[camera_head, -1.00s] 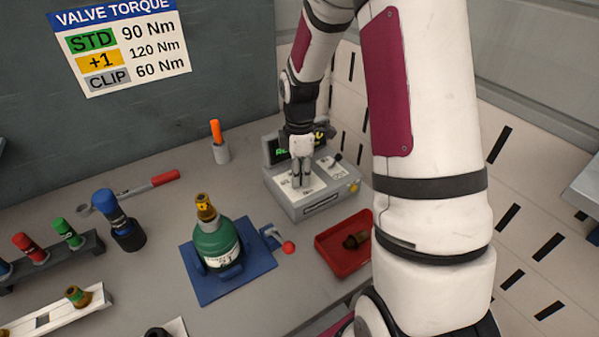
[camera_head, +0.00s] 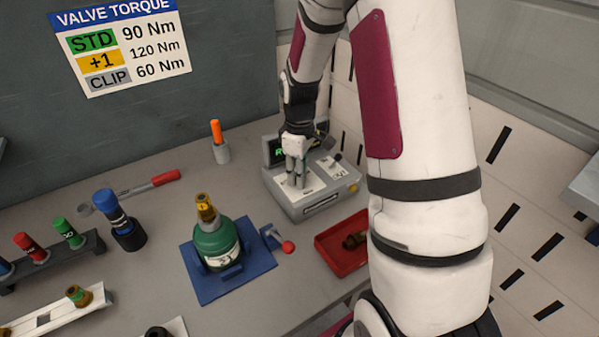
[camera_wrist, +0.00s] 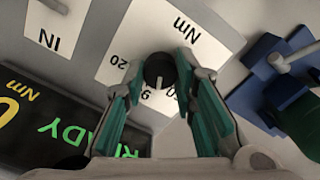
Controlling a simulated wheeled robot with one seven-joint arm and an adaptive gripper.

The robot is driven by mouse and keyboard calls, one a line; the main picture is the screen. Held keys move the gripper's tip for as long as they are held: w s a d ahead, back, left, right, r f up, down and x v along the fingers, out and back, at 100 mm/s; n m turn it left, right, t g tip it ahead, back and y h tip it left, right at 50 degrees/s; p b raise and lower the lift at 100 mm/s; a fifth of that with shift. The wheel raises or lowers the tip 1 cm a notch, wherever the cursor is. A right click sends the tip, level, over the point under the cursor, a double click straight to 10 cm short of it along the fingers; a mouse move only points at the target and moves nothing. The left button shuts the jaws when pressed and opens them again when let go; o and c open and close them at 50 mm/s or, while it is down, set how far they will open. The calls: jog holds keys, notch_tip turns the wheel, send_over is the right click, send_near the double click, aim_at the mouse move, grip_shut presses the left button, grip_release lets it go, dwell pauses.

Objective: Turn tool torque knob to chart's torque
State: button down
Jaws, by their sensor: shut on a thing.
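The torque tool (camera_head: 318,206), a grey box, stands at the back right of the bench. In the wrist view its black knob (camera_wrist: 160,69) sits on a white dial plate (camera_wrist: 135,45). The knob's white mark points down in the picture, toward a partly covered number starting with 9. Other dial numbers are partly hidden. My gripper (camera_wrist: 158,80) is shut on the knob, one green-padded finger on each side; it also shows in the head view (camera_head: 296,178). The wall chart (camera_head: 120,45) reads STD 90 Nm, +1 120 Nm, CLIP 60 Nm.
The tool's display (camera_wrist: 70,125) shows green READY and a yellow figure with Nm. A green cylinder (camera_head: 216,243) stands in a blue holder (camera_head: 207,287). A red tray (camera_head: 335,262) lies right of it. An orange-handled tool (camera_head: 217,132) stands behind, left of the box.

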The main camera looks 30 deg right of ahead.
jog(key=m, duration=0.4)
jog(key=shift+m, duration=0.3)
jog(key=m, duration=0.3)
jog(key=shift+m, duration=0.4)
jog(key=m, duration=0.4)
jog(key=shift+m, duration=2.2)
jog(key=c, duration=1.3)
grip_release()
notch_tip(320, 180, up, 12)
